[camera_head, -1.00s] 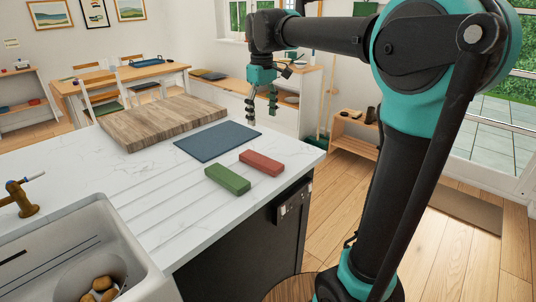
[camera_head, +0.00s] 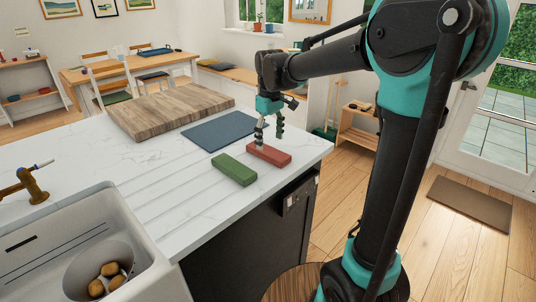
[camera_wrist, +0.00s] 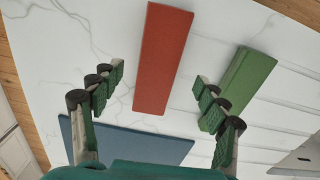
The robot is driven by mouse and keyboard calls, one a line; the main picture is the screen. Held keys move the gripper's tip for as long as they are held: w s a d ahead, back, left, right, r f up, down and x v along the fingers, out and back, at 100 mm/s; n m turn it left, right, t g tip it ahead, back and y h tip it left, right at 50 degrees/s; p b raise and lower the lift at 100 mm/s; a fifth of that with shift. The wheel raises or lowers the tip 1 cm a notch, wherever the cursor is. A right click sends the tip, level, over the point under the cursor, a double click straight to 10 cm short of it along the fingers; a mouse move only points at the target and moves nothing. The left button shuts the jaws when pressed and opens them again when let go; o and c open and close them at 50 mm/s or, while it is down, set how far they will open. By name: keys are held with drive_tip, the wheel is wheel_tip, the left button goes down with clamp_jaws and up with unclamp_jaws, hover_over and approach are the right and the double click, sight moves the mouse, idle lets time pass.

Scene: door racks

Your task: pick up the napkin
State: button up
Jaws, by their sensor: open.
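No item is plainly a napkin; I cannot tell which of three plain pieces on the white counter it is. They are a flat dark blue rectangle (camera_head: 212,132), a long red block-like piece (camera_head: 269,154) and a similar green piece (camera_head: 234,170). My gripper (camera_head: 270,141) is open and empty, low over the red piece near the counter's right edge. In the wrist view, the red piece (camera_wrist: 162,60) lies ahead between the spread fingers (camera_wrist: 160,82). The green piece (camera_wrist: 243,78) is right, partly behind the right finger. The blue rectangle (camera_wrist: 140,146) is below, partly hidden by my gripper.
A thick wooden board (camera_head: 170,112) lies behind the blue rectangle. A sink (camera_head: 100,235) with several brown potato-like items and a brass tap (camera_head: 30,185) are at the left. The counter's right edge is close to the red piece.

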sight(270, 151)
drive_tip(key=shift+f, duration=2.3)
drive_tip(key=c, duration=1.1)
